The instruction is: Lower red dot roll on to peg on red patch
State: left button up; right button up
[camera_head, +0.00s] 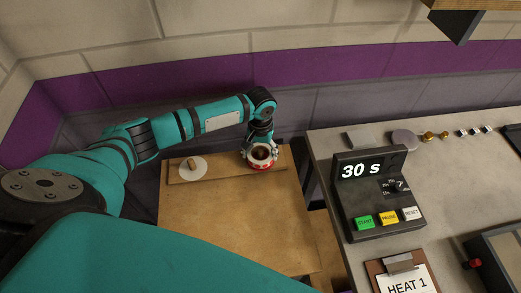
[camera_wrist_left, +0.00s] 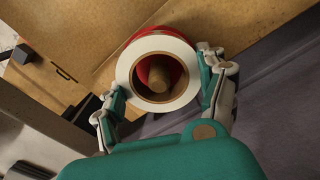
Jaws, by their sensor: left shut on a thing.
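The roll (camera_head: 262,155) has a white ring-shaped end face and red on its side, and sits near the right end of the wooden board. In the left wrist view the roll (camera_wrist_left: 127,72) shows its open hole, with a wooden peg (camera_wrist_left: 158,74) and some red visible through it. I cannot tell whether the peg's tip is inside the hole or just below it. My left gripper (camera_wrist_left: 163,98) is shut on the roll, one finger on each side. The red patch is mostly hidden by the roll. My right gripper is not in view.
A second wooden peg (camera_head: 191,162) stands on a white round patch (camera_head: 186,174) at the board's left. The wooden table (camera_head: 230,220) is clear in front. A grey counter (camera_head: 324,150) with a timer box (camera_head: 372,195) stands to the right. A wall is close behind.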

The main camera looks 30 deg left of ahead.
pick_arm(q)
jog(key=shift+f, duration=0.4)
dwell(0.3)
jog(key=o, duration=1.2)
notch_tip(320, 180, up, 12)
